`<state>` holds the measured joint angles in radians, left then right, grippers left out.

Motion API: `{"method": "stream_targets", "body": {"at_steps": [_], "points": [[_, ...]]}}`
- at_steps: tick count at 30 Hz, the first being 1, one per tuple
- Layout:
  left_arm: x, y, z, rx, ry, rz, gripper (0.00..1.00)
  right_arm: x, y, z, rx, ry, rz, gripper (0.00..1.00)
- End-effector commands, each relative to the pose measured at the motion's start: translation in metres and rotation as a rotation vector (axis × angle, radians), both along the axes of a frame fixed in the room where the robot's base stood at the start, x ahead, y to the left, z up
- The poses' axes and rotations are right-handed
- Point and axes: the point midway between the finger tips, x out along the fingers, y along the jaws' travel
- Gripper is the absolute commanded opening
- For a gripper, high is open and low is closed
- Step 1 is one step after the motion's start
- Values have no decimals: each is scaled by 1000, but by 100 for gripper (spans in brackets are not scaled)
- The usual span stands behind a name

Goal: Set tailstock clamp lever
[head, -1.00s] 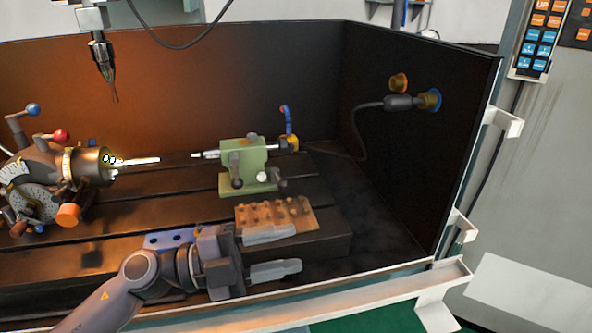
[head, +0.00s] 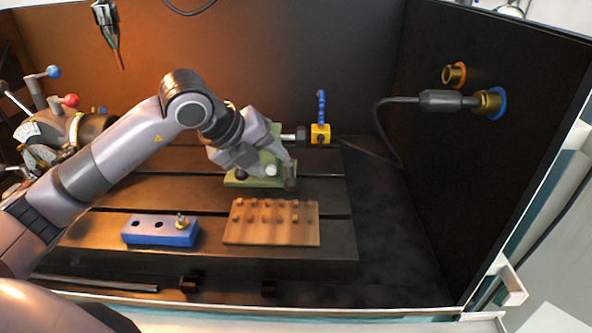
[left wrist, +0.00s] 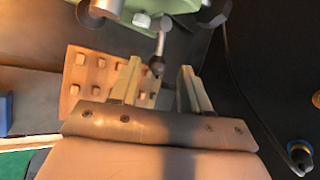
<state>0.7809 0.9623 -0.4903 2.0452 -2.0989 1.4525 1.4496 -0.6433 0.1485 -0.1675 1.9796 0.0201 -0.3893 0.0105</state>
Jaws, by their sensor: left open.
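The green tailstock (head: 240,181) stands on the slotted table, partly hidden behind my left gripper (head: 280,160). In the left wrist view the tailstock (left wrist: 182,6) is at the top edge. A thin lever with a dark ball knob (left wrist: 156,68) hangs down from it. A dark knob (head: 291,185) also shows at the tailstock's front right in the head view. My left gripper (left wrist: 160,72) is open, its two fingers on either side of the lever knob in the picture. I cannot tell whether they touch it. My right gripper is in neither view.
A brown pegged block (head: 270,222) and a blue block (head: 160,232) with holes lie in front of the tailstock. A cable and connector (head: 440,101) are on the dark right wall. The dividing head stands at left.

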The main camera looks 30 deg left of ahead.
Motion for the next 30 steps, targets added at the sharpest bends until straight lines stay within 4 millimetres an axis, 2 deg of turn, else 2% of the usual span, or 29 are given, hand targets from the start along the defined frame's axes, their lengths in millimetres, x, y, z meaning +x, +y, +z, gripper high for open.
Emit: {"method": "stream_targets", "body": {"at_steps": [12,24,28,29,30], "points": [[35,-13,-44,-4,3,-4,47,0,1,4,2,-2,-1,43],[41,-15,-52,-3,0,-5,47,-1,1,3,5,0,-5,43],[41,-15,-52,-3,0,-5,4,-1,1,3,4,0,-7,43],[41,-15,-52,-3,0,-5,0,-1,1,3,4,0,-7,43],[40,-15,-52,-3,1,-5,0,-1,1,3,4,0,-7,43]]}}
